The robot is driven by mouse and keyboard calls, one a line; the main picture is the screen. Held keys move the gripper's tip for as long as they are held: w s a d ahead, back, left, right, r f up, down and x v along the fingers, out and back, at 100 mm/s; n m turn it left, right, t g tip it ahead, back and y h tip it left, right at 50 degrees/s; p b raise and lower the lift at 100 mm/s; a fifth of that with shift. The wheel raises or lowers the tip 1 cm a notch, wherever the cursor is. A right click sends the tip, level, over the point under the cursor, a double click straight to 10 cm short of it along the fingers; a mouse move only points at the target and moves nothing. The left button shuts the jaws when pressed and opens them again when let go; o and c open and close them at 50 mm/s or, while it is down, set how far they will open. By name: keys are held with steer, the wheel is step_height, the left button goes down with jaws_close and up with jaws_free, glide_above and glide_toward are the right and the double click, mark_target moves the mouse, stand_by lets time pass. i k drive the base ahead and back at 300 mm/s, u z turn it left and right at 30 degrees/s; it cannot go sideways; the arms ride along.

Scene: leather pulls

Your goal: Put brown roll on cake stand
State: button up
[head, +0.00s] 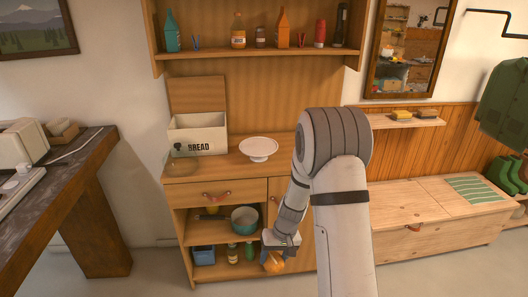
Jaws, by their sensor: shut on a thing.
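The white cake stand (258,147) stands empty on the wooden counter, right of the bread box. My gripper (274,256) is low in front of the cabinet's lower shelves, below counter height. It is shut on the brown roll (273,264), a small golden-brown thing at its fingertips. My arm and gripper hide part of the roll and the cabinet's right side. The cake stand is above the gripper and slightly to its left, fully in view.
The white bread box (198,134) and a clear dome-like thing (181,163) stand on the counter's left. The counter (226,171) has clear room in front of the stand. Below are a closed drawer (216,195) and a teal pot (245,219). A shelf (260,53) with bottles hangs above.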

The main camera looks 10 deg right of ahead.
mark_target(259, 146)
steer(key=z, duration=0.6)
steer(key=i, duration=1)
steer(key=u, duration=0.05)
